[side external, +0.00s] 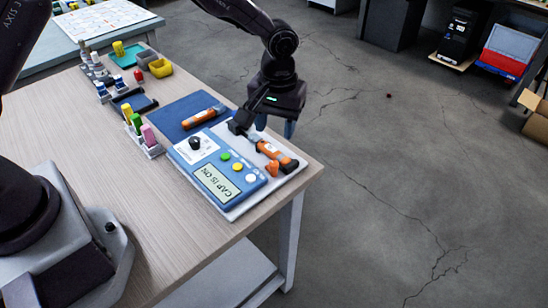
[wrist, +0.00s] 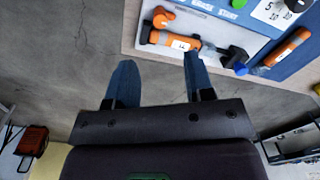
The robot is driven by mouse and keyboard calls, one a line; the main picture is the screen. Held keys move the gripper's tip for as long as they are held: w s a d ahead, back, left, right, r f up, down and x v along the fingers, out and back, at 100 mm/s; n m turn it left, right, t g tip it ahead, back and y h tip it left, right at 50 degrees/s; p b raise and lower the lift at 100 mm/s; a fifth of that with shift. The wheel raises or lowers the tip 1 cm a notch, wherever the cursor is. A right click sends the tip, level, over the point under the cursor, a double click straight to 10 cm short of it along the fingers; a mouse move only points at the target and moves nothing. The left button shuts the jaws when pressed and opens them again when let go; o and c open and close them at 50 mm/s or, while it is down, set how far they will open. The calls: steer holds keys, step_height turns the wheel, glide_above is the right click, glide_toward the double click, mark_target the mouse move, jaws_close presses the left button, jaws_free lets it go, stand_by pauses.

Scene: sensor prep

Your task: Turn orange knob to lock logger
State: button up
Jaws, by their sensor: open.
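The blue device (side external: 215,168) on the white base plate (side external: 236,213) has a display reading "CAP IS ON", a dark knob (side external: 195,143) and coloured buttons. An orange-and-grey logger (side external: 277,155) lies along the plate's far right side; it also shows in the wrist view (wrist: 180,42). An orange knob (side external: 272,168) sits by the logger's near end and shows in the wrist view (wrist: 163,18). My gripper (side external: 276,127) is open and empty, above and beyond the table's right edge; its blue fingers (wrist: 158,75) are apart over bare floor. It touches neither knob nor logger.
A black bracket (wrist: 235,57) stands beside the first logger. A rack of coloured markers (side external: 145,146) is left of the device.

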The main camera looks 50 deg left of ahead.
mark_target(274, 163)
step_height(274, 163, down, 10)
steer(key=shift+a+r, duration=0.1)
steer(key=shift+a, duration=0.05)
steer(key=shift+c, duration=0.2)
jaws_close()
